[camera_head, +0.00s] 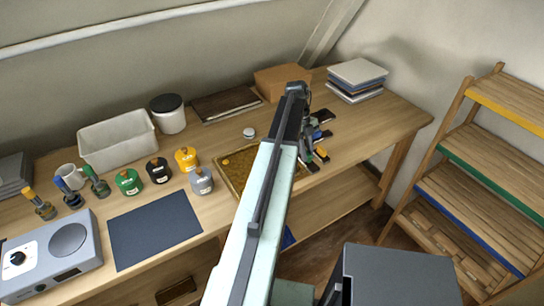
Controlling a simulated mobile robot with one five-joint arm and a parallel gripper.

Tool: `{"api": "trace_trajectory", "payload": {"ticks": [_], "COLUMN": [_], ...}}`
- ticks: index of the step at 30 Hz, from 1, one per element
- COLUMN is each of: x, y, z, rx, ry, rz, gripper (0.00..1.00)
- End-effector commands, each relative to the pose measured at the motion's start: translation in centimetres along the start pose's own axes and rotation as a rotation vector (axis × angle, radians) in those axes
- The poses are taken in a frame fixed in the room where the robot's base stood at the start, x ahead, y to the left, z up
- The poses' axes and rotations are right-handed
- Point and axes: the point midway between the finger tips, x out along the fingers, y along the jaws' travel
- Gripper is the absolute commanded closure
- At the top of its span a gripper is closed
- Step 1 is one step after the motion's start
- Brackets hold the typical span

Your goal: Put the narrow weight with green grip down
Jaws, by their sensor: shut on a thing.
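My gripper (314,144) is at the far end of my arm, over the right part of the wooden console. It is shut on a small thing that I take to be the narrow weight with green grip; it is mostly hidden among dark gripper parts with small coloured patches. I cannot tell whether it touches the table top. Narrow pieces with a yellow grip (39,204), a blue grip (68,192) and a green grip (97,184) stand at the left.
Rounded weights in green (128,182), black (158,171), yellow (187,160) and grey (201,181) stand mid-left. A dark mat (154,230), a tray (232,178), a cardboard box (282,82) and stacked books (357,78) also occupy the top. Bare wood shows at the right end (395,116).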

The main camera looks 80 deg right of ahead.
Motion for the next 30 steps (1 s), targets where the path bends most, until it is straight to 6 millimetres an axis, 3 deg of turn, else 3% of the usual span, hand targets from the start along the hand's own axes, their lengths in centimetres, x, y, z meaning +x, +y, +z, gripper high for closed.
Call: {"api": "trace_trajectory", "payload": {"ticks": [1,3,10,21,26,30], "x": [-0.5,-1.1,-2.8,-3.6,-0.2,-0.2], "y": [0.1,0.5,1.8,2.4,2.5,2.5], "z": [2.0,4.1,9.5,11.8,13.1,13.1], "rx": [-0.004,-0.004,-0.003,-0.004,-0.003,-0.003], "ry": [0.0,0.0,0.0,0.0,0.0,0.0], "rz": [-0.001,-0.002,-0.002,-0.002,-0.002,-0.002], "gripper": [1.0,1.0,1.0,1.0,1.0,1.0]}}
